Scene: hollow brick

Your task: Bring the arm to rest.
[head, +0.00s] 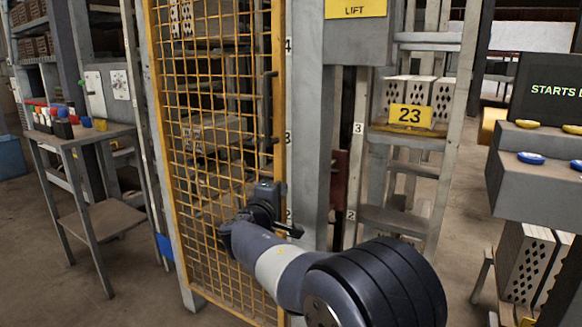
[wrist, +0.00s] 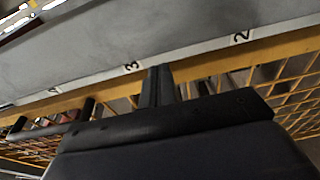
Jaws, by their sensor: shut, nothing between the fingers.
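My arm (head: 283,265) reaches from the bottom of the head view up and left to a yellow mesh gate (head: 281,60). My gripper (head: 296,231) is at the gate's right edge, near the grey upright post (head: 307,130), with its fingers pointing right. In the wrist view my gripper (wrist: 158,72) shows its dark fingers together, with nothing visible between them. They point at the post's numbered edge, near the mark 3. I cannot tell whether the fingertips touch the post or gate.
The gate's dark handle (head: 268,105) is above my gripper. At right is a grey console (head: 535,180) with yellow and blue buttons. A small table (head: 80,145) stands left. Floor between table and gate is clear.

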